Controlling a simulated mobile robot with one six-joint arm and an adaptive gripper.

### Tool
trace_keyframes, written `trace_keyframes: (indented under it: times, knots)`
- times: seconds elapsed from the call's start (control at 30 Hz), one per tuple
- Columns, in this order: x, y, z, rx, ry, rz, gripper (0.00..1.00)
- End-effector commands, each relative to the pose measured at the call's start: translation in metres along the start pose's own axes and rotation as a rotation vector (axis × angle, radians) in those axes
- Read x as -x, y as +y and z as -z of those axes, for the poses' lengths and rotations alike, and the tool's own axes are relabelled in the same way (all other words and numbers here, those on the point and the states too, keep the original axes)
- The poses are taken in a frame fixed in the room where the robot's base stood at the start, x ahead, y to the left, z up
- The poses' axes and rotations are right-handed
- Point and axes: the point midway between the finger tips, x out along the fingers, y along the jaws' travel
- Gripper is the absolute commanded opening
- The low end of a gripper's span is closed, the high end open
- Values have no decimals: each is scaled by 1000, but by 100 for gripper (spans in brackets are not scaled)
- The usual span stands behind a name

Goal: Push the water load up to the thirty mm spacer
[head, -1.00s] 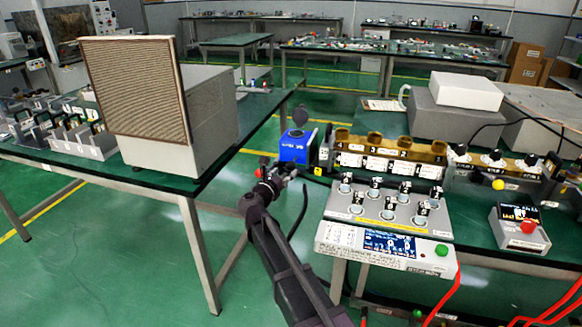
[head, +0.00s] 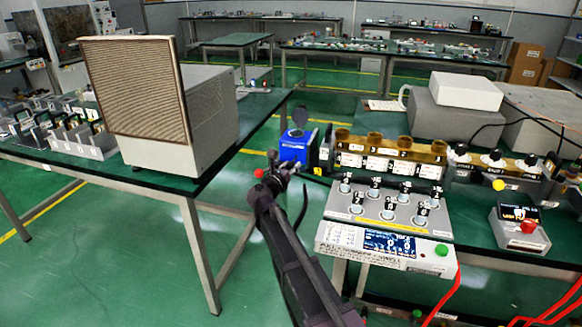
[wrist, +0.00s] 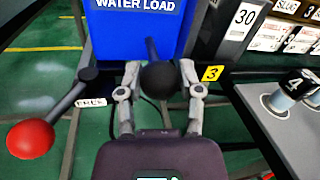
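The water load (head: 294,147) is a blue block at the left end of the row on the right bench. In the wrist view its labelled blue face (wrist: 130,35) fills the top middle. A black ball knob (wrist: 160,80) on a short stem stands out from its front. My gripper (head: 287,171) is at this knob, with one finger on each side (wrist: 160,72). I cannot tell whether the fingers press on it. The thirty mm spacer, marked 30 (wrist: 242,20), is just right of the water load. A narrow dark gap shows between them in the wrist view.
A red ball lever (wrist: 30,138) points left beside a FREE label (wrist: 91,103). A yellow 3 tag (wrist: 212,73) is right of my gripper. A panel of knobs (head: 385,210) stands to the right. Open green floor lies left, towards another bench (head: 70,165).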

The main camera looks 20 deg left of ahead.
Motion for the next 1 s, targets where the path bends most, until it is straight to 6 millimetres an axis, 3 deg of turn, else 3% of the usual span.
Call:
trace_keyframes:
  times: [0.03,0.07,0.27,0.5,0.8,0.83,0.93,1.0]
  knots:
    - [-1,0,0,0,0,0,7]
    - [-1,0,0,0,-1,0,0]
    - [-2,-5,1,0,-1,1,0]
    - [-7,-33,6,1,0,4,0]
    - [-8,-36,7,1,0,5,0]
    - [-8,-36,7,1,0,5,50]
    - [-8,-36,7,1,0,5,79]
    - [-8,-35,7,1,0,4,81]
